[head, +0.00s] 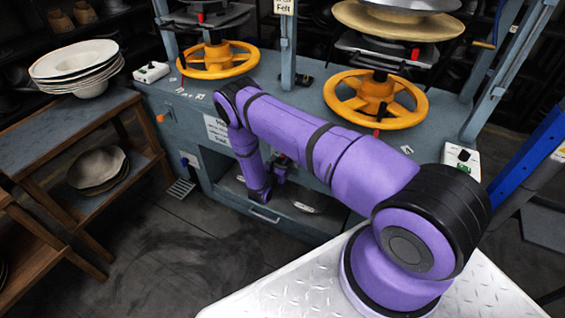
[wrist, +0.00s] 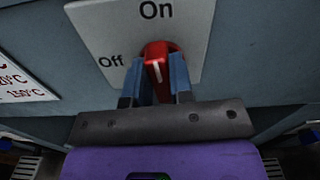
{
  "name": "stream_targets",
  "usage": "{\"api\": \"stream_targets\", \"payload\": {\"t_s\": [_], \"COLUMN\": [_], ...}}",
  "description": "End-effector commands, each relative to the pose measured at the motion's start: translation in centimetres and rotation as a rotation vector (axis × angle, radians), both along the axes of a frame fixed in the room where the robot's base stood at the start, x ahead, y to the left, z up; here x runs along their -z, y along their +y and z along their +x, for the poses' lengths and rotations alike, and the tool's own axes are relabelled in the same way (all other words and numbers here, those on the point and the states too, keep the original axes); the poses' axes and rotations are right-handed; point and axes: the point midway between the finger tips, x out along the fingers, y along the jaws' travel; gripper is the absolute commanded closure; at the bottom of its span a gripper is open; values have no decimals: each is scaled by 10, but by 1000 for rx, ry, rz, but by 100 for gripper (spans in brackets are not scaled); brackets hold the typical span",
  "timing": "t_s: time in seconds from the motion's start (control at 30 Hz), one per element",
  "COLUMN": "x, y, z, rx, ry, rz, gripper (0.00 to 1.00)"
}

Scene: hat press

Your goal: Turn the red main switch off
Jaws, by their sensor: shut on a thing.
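The red main switch (wrist: 161,51) is a red knob with a white mark, on a pale plate (wrist: 195,28) in the wrist view. "On" is printed above the knob and "Off" to its left. The white mark points roughly up, toward "On". My gripper (wrist: 158,76) has one finger on each side of the knob and is shut on it. In the head view my gripper (head: 279,172) is low at the front of the blue-grey press bench (head: 180,122). The switch cannot be made out there, behind my arm.
Two yellow handwheels (head: 219,60) (head: 376,99) sit on the bench top. A wooden shelf table (head: 60,135) with stacked pale hats (head: 75,62) stands at the left. A temperature label (wrist: 22,82) is left of the switch. The floor (head: 165,245) in front is clear.

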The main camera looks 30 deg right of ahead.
Motion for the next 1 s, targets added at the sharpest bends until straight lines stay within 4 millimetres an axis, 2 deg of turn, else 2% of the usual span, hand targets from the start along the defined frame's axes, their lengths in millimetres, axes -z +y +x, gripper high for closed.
{"api": "stream_targets", "payload": {"t_s": [1.0], "x": [5], "y": [6], "z": [8], "rx": [-3], "ry": [762], "rz": [-508], "gripper": [100]}}
